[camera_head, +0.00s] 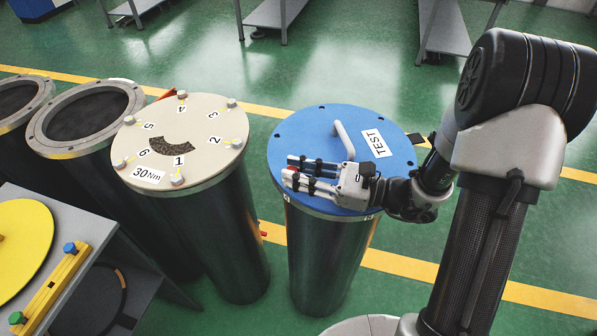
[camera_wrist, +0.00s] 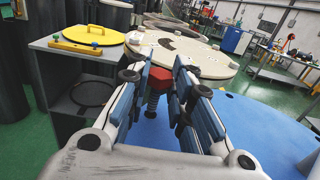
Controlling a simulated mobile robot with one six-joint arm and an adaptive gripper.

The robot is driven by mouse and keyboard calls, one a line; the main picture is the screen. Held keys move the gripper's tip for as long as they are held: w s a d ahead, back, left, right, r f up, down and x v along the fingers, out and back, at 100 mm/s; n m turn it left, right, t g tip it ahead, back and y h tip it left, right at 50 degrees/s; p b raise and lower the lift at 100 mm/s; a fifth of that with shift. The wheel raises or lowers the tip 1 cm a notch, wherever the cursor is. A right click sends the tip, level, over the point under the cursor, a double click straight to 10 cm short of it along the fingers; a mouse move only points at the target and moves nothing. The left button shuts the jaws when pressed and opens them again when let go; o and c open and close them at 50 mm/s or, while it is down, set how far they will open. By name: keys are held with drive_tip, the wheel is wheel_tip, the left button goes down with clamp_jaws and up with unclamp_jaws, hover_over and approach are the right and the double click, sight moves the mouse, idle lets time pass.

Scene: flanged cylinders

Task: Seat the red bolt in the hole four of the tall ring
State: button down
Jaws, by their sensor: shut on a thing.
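My gripper (camera_head: 290,173) is above the near-left part of the blue lid marked TEST (camera_head: 305,130), its fingers pointing left. In the wrist view its fingers (camera_wrist: 157,80) are shut on the red bolt (camera_wrist: 158,74), which hangs head up with its threaded shank down. The blue lid has a grey handle and small dark holes around its edge. Left of it, a cream lid (camera_head: 205,128) numbered 1 to 6 caps another cylinder and carries silver bolts by its numbers. Number 4 is at its far edge. I cannot tell which cylinder is the tall ring.
Open flanged cylinders (camera_head: 45,132) stand farther left. A grey cabinet (camera_head: 115,240) at lower left carries a yellow disc (camera_head: 30,235) and a yellow bar (camera_head: 55,288) with coloured knobs. Grey benches stand behind. Green floor is clear between the cylinders and benches.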

wheel_tip(320, 180, up, 7)
drive_tip(key=p, duration=0.5)
drive_tip(key=shift+f, duration=0.15)
idle(0.4)
